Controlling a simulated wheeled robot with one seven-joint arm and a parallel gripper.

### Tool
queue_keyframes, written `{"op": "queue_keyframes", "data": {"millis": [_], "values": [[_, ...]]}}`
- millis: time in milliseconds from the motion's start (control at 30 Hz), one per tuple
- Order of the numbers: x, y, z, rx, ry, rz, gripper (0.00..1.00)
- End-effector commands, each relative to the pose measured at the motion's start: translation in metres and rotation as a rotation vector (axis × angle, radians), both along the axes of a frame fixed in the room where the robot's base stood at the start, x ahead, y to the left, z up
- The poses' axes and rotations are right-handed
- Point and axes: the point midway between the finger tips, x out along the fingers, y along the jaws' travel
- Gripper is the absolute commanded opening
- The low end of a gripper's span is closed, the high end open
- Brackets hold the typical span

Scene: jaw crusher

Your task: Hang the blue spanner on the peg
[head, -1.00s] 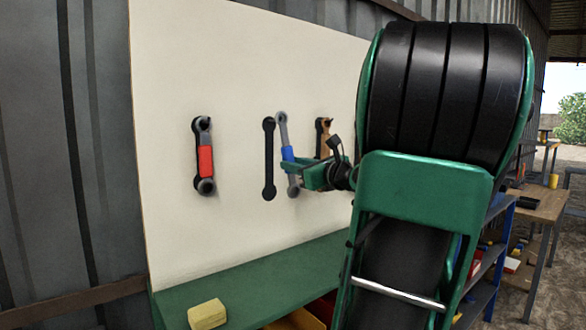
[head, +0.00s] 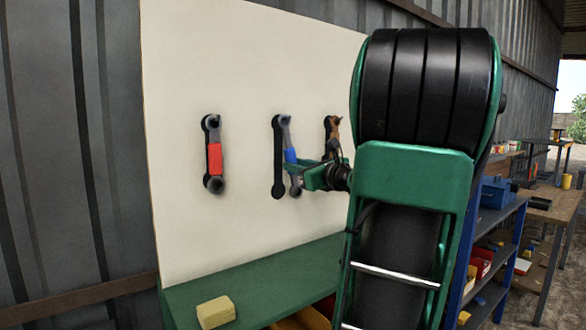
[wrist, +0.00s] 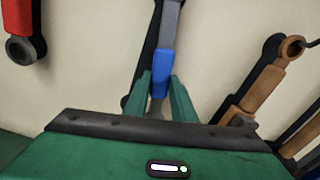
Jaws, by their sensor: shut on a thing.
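The blue spanner (head: 290,156), grey with a blue grip band, is upright in front of the white board. My gripper (head: 292,165) is shut on its blue band, which also shows between the two green fingers in the wrist view (wrist: 161,75). The spanner's upper ring overlaps the top of a black painted spanner outline (head: 278,165) on the board. A dark peg (head: 284,118) shows at that ring; I cannot tell whether the ring is around it or only in front of it. The spanner's top is outside the wrist view.
A red-banded spanner (head: 214,158) hangs to the left and a brown one (head: 333,130) to the right, close to my gripper. Below is a green bench (head: 265,270) with a yellow block (head: 215,312). A blue shelf (head: 495,225) stands at the right.

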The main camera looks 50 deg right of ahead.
Motion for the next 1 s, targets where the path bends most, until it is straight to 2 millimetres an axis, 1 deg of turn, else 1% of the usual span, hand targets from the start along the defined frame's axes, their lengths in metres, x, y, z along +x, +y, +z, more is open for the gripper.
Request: {"op": "queue_keyframes", "data": {"millis": [433,467,500,533,867,1000], "values": [[0.0,0.0,0.001,0.0,-0.001,-0.001,0.0],[0.0,0.0,0.001,0.0,-0.001,-0.001,0.28],[0.0,0.0,0.001,0.0,-0.001,0.0,0.37],[0.0,0.0,0.001,0.0,-0.001,-0.001,0.45],[-0.001,0.0,0.0,0.0,0.001,-0.001,0.45],[-0.01,0.001,0.0,0.0,-0.001,-0.004,0.45]]}}
